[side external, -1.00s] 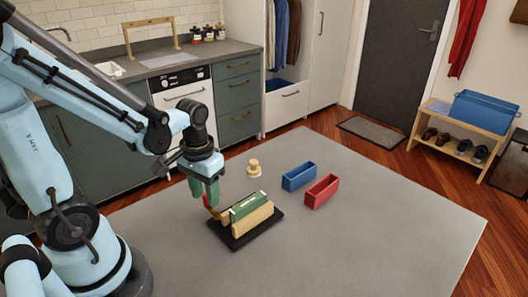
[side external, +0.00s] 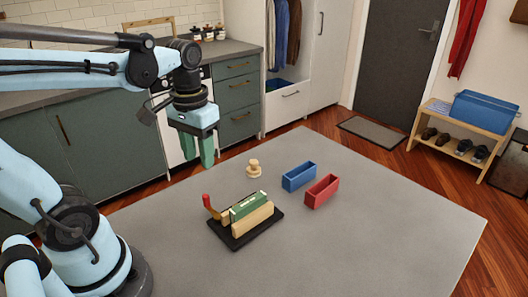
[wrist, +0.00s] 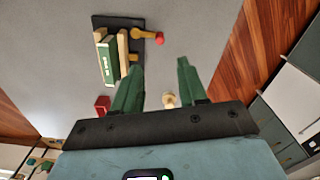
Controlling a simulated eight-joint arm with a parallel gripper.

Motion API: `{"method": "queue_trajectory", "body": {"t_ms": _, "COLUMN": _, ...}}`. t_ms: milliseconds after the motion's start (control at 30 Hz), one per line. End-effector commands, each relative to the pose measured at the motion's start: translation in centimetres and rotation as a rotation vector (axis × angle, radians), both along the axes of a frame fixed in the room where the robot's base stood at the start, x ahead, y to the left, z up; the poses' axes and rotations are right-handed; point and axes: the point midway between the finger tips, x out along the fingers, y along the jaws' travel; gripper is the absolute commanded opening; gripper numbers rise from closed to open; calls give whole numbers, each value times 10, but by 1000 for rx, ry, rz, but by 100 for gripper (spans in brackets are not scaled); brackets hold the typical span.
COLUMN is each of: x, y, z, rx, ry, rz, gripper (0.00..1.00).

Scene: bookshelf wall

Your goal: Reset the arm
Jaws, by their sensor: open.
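My gripper (side external: 197,152) is raised above the far left part of the grey table, with its two green fingers pointing down. The fingers stand apart with nothing between them; they also show spread in the wrist view (wrist: 158,85). Below it and to the right, a black base (side external: 243,237) carries a green book-like block (side external: 247,205) between light wooden pieces (side external: 254,220). A red-tipped lever (side external: 208,203) stands tilted at the left end of the base. My gripper is clear of all of these.
A round wooden piece (side external: 253,168), a blue open box (side external: 298,177) and a red open box (side external: 322,191) stand on the table (side external: 380,220) behind the base. The table's right and front are bare. Green cabinets (side external: 100,150) line the back left.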

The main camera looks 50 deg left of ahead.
Motion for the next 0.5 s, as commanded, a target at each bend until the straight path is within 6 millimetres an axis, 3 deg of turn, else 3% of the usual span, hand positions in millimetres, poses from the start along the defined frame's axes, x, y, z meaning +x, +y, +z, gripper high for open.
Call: {"method": "queue_trajectory", "body": {"t_ms": 500, "x": 0, "y": 0, "z": 9, "rx": 1, "ry": -2, "rz": -1, "gripper": 42}}
